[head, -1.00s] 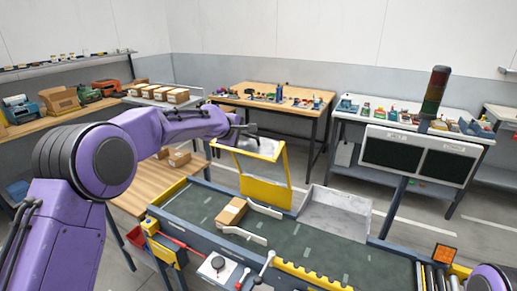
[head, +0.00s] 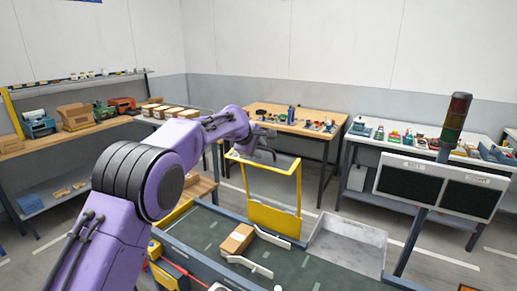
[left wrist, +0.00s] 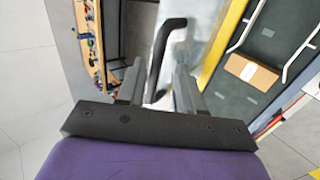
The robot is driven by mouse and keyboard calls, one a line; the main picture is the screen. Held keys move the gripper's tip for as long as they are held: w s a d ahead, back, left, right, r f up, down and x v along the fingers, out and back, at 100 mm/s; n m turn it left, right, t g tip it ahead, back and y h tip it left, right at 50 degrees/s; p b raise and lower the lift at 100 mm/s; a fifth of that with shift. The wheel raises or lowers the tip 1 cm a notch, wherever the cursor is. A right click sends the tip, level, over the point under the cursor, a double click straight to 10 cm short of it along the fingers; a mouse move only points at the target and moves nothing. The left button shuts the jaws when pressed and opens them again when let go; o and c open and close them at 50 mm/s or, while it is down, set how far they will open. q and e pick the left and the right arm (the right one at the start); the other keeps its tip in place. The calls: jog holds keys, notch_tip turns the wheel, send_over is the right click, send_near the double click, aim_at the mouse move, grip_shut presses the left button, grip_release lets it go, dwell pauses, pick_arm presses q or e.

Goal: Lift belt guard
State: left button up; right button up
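My left gripper (head: 258,143) is at the guard's upper edge. In the left wrist view its two grey fingers (left wrist: 158,88) stand apart, with a black bar-shaped handle (left wrist: 166,45) between them and gaps visible beside it. Contact with the handle cannot be made out. My right gripper is out of view.
A brown box (head: 238,239) lies on the green conveyor belt (head: 200,229) beside white rails. A grey metal tray (head: 347,246) adjoins the belt on the right. A signal tower (head: 453,120) and dark panels stand at right. Workbenches with goods line the walls.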

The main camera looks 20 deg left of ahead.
pick_arm(q)
jog(key=shift+s+r, duration=0.15)
jog(key=b+v, duration=0.3)
jog(key=v, duration=0.7)
jog(key=shift+b, duration=0.4)
